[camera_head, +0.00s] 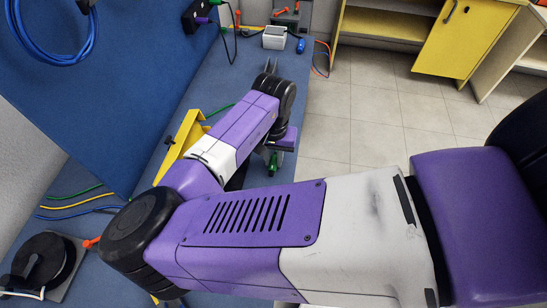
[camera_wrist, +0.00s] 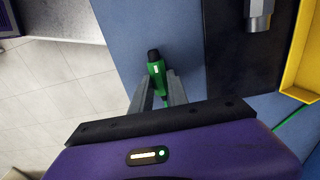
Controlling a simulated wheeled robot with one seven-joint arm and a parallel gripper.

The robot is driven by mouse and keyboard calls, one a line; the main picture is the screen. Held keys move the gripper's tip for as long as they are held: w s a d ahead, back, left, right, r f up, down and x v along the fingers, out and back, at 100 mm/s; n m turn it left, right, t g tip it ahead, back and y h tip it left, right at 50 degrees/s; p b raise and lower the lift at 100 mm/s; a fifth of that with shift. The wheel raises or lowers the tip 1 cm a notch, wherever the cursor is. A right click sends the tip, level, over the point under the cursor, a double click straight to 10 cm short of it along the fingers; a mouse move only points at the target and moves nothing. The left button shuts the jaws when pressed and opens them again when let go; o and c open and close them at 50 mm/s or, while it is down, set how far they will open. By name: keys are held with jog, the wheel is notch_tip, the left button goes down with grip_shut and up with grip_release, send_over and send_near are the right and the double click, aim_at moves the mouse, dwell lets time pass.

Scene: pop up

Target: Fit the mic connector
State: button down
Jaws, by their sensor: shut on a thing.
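The mic connector is a green plug with a black tip (camera_wrist: 156,68) in the wrist view, held above the blue bench near its edge. My gripper (camera_wrist: 157,84) is shut on it, one grey finger on each side. The black tip points away from my gripper body. The green piece also shows below my gripper in the head view (camera_head: 272,161). A silver hex-sided metal fitting (camera_wrist: 258,14) is at the top right of the wrist view, over a dark panel (camera_wrist: 235,60), apart from the plug. My arm hides this area in the head view.
A yellow bracket (camera_head: 181,143) stands on the bench (camera_head: 221,78) left of my forearm; it also shows in the wrist view (camera_wrist: 302,62). A green cable (camera_wrist: 292,116) runs past it. A white box (camera_head: 274,38) and blue item (camera_head: 300,46) sit at the far end. The floor at right is clear.

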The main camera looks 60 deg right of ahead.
aim_at(274, 160)
jog(key=shift+r+p, duration=2.05)
jog(key=shift+r, duration=0.35)
jog(key=shift+r+p, duration=0.5)
jog(key=w+r, duration=0.2)
jog(key=w, duration=1.3)
jog(key=f+b, duration=0.1)
jog(key=f, duration=0.1)
jog(key=f+b, duration=0.1)
jog(key=f, duration=0.2)
jog(key=f+b, duration=0.2)
jog(key=shift+s+a+f, duration=0.25)
jog(key=shift+s+f, duration=0.05)
jog(key=shift+s, duration=0.1)
jog(key=shift+r, duration=0.1)
jog(key=shift+a, duration=0.1)
